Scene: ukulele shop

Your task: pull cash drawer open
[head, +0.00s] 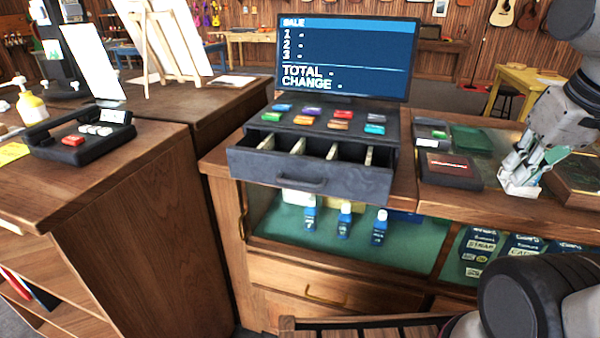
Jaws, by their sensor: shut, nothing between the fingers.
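The cash drawer (345,183) is dark grey and sits under the register keys (325,118) and the screen (345,55). It stands pulled out toward me, with its inside and pale dividers in view. Its dark bar handle (301,182) is on the front face. My gripper (516,166) is at the right, well apart from the drawer and handle. It is shut and empty, over the right counter near a pale holder with green and white items; whether it touches the holder I cannot tell.
A black card terminal (460,170) lies on the right counter beside the drawer. A telephone-like device (80,137) and a yellow bottle (33,107) stand on the left counter. Blue bottles (344,219) stand in the case below the drawer. Space before the drawer is clear.

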